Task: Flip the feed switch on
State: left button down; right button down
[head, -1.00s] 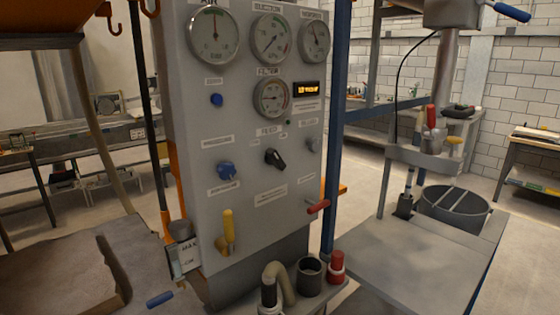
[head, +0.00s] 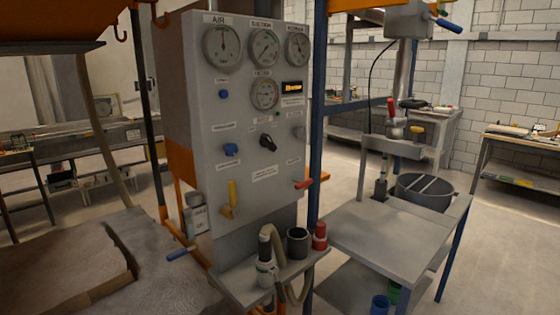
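The feed switch looks to be the black rotary knob (head: 267,142) in the middle of the grey control panel (head: 215,165). A small label sits just above it, too small to read now. The knob's pointer is tilted, with its lower end toward the right. A yellow lever (head: 232,195) and a red lever (head: 304,183) are lower on the panel. Neither of my grippers is in view.
Gauges (head: 265,47) and a lit display (head: 292,87) fill the panel's top. A shelf (head: 240,289) below holds a hose nozzle, a dark cup (head: 298,242) and a red container (head: 319,236). A sandbed (head: 80,260) is left, a grey table (head: 390,240) right. Space before the panel's face looks clear.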

aim_at(265, 141)
jog(key=k, duration=0.7)
jog(key=z, duration=0.9)
jog(key=i, duration=2.05)
jog(key=u, duration=0.75)
